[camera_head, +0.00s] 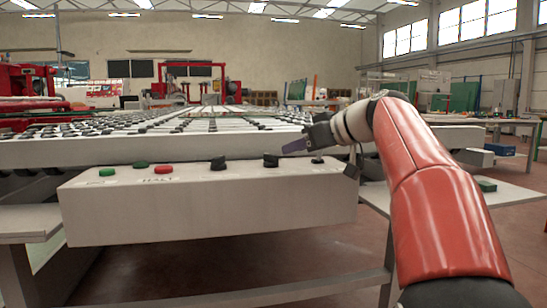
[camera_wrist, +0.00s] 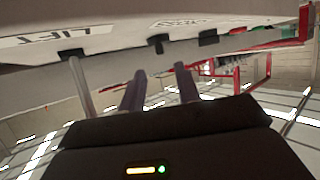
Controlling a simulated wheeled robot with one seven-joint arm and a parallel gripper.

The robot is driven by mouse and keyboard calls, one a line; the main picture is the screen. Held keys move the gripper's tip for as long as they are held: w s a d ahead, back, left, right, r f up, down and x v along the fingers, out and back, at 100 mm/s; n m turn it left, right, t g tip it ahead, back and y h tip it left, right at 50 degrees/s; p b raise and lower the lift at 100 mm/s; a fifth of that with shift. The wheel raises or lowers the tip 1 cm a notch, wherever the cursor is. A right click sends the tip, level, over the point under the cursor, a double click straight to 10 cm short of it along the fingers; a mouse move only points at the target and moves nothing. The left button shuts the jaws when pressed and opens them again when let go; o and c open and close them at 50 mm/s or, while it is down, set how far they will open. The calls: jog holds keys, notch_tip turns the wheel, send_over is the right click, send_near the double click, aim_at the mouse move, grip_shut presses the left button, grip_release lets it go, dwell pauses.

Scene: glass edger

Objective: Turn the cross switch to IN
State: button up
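In the head view a pale control box carries two black rotary knobs, one left of centre (camera_head: 218,163) and one further right (camera_head: 270,160), and a small upright lever (camera_head: 318,158) near its right end. I cannot tell from any readable label which is the cross switch, nor its IN mark. My gripper (camera_head: 284,150) points left, near the right knob. In the wrist view my two fingers (camera_wrist: 160,72) are apart with nothing between them. The right knob (camera_wrist: 156,44) shows just beyond their tips, and a grey rod, likely the lever (camera_wrist: 82,90), stands left of them.
The box (camera_head: 210,208) also holds a green button (camera_head: 107,172) and a red button (camera_head: 163,169). A LIFT label (camera_wrist: 40,36) shows in the wrist view. The roller table (camera_head: 200,145) lies behind the box. The floor below is open.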

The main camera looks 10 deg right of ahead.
aim_at(278, 168)
jog(key=x, duration=0.7)
jog(key=shift+s, duration=0.1)
grip_shut()
